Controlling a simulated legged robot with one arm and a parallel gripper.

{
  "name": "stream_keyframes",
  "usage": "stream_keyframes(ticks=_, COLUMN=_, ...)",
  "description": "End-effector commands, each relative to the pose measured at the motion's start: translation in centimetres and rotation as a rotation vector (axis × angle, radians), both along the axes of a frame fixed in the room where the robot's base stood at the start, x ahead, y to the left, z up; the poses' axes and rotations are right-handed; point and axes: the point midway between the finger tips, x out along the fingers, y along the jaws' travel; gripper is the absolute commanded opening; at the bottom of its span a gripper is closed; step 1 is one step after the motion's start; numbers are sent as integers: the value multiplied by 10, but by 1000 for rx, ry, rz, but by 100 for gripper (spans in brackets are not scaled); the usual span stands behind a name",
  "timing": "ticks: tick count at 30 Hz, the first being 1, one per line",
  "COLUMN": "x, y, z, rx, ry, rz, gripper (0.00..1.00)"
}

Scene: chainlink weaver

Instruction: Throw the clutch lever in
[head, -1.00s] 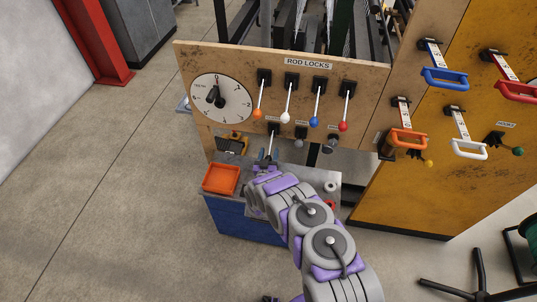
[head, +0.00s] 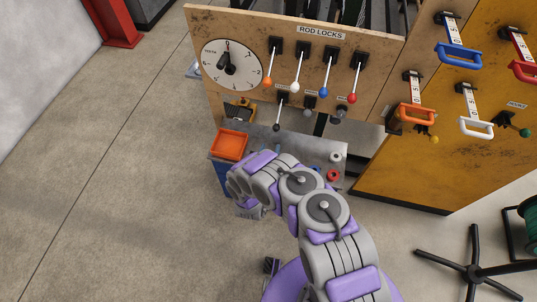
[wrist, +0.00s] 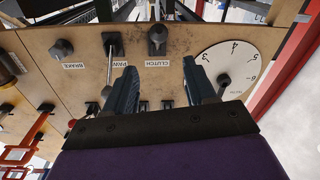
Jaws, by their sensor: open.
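The clutch lever (head: 280,113) hangs down from the wooden panel, right of and below the dial, with a dark knob. In the wrist view, which shows the panel upside down, the clutch lever (wrist: 157,40) looks short, beside its CLUTCH label (wrist: 157,64). My gripper (wrist: 160,88) is open and empty. Its two blue-grey fingers point at the panel, with the clutch lever beyond the gap and apart from them. In the head view my own arm mostly hides the gripper, below the panel.
The pawl lever (wrist: 108,75) and brake knob (wrist: 62,48) are beside the clutch. Several rod-lock levers (head: 327,75) hang above. An orange tray (head: 229,145) stands on the bench below. The yellow panel (head: 405,165) is at right. The floor at left is clear.

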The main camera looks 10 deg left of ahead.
Motion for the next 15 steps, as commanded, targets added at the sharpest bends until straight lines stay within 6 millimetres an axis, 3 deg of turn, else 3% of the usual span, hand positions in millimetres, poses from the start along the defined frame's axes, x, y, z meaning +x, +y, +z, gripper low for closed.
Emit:
stream_keyframes(ticks=6, x=-23, y=0, z=-2, rx=-1, ry=5, rz=-2, gripper=55)
stream_keyframes(ticks=15, x=-27, y=0, z=-3, rx=0, ry=4, rz=-2, gripper=55)
